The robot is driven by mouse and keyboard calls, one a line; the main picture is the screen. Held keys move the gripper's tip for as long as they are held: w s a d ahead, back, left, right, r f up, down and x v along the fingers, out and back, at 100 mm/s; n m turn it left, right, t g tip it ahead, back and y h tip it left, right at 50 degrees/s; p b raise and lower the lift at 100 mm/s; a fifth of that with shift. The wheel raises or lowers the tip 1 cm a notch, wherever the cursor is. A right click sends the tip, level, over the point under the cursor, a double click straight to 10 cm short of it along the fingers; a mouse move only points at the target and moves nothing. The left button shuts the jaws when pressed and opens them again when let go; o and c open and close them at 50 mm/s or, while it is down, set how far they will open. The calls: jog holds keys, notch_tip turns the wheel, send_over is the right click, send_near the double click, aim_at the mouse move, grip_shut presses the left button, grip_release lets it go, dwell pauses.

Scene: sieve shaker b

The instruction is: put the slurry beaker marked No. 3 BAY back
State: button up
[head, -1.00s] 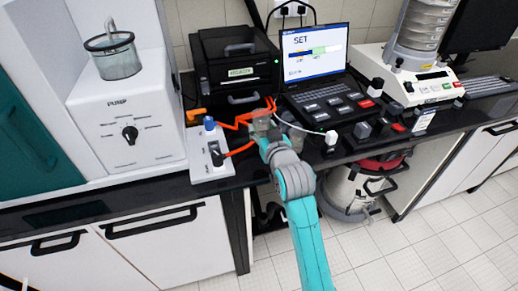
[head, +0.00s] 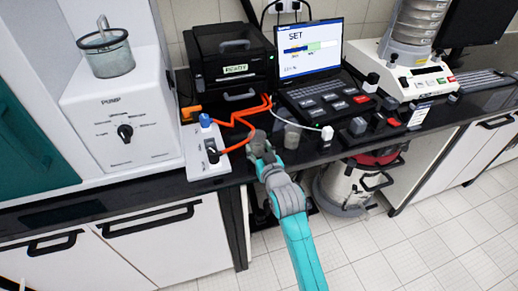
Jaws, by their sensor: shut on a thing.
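My gripper (head: 259,145) is at the counter's front edge, between the white switch box and a small grey cup-like vessel (head: 292,136) that stands apart to its right. The gripper is shut on a small greyish thing, probably the slurry beaker, mostly hidden by the fingers and wrist. I cannot read any No. 3 BAY mark. A clear beaker-like jar with a handle (head: 108,58) stands on the white pump unit at the upper left.
The white switch box (head: 207,150) with orange cables (head: 236,121) is left of my gripper. A laptop (head: 309,49), black printer-like box (head: 232,60), dark blocks and a sieve shaker (head: 408,70) fill the counter. A vacuum (head: 350,185) stands below.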

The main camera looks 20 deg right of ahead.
jog(key=shift+f, duration=0.1)
jog(key=o, duration=1.2)
jog(key=s, duration=0.4)
jog(key=s+r, duration=0.1)
jog(key=s, duration=0.3)
jog(key=s+r, duration=0.1)
jog(key=s, duration=0.3)
